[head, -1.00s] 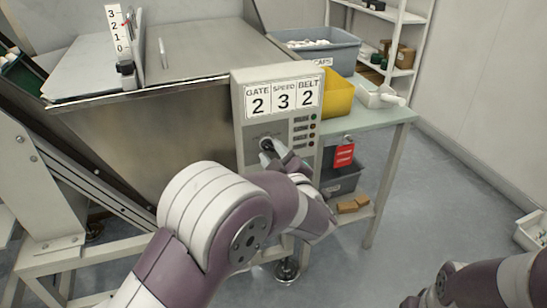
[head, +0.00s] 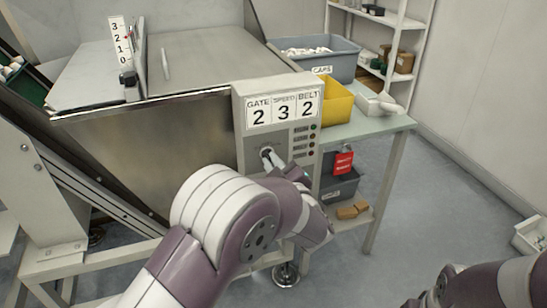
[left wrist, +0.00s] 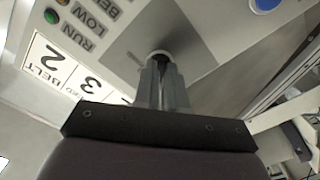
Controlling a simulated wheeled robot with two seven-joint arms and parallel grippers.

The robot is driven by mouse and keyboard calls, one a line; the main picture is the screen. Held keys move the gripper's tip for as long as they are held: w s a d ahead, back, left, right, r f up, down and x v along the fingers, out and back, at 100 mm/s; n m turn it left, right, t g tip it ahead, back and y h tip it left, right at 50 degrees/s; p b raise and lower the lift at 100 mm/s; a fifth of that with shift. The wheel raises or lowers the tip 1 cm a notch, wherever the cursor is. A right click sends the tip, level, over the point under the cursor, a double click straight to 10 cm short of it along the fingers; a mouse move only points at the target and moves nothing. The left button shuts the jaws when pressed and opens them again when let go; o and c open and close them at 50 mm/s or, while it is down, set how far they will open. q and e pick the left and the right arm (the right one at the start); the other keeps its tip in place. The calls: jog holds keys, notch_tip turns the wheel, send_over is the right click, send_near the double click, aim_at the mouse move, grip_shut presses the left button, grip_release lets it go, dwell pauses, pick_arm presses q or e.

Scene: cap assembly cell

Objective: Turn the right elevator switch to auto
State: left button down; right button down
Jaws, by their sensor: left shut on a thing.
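The grey control panel (head: 240,125) carries a sign reading GATE 2, SPEED 3, BELT 2. A dark rotary switch (head: 265,152) sits on the panel's front below the sign. My left gripper (head: 270,159) is at this switch, its fingers closed on the knob. In the left wrist view the closed fingers (left wrist: 163,88) reach the knob (left wrist: 160,56) on its grey plate and hide most of it. The switch's setting and its labels cannot be read. My right arm shows at the lower right, with its gripper out of view.
A steel hopper (head: 140,140) stands left of the panel. Behind it a table (head: 385,128) holds a grey caps bin (head: 335,62) and a yellow bin (head: 338,105). The floor at right is mostly clear.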

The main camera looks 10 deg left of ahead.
pick_arm(q)
jog(key=shift+m+p, duration=3.6)
jog(key=shift+p, duration=0.85)
jog(key=shift+f, duration=0.1)
jog(key=c, duration=1.2)
grip_release()
jog(key=shift+s, duration=0.1)
jog(key=p+v, duration=0.1)
jog(key=v, duration=1.1)
jog(key=shift+s+d, duration=0.2)
jog(key=shift+s, duration=0.05)
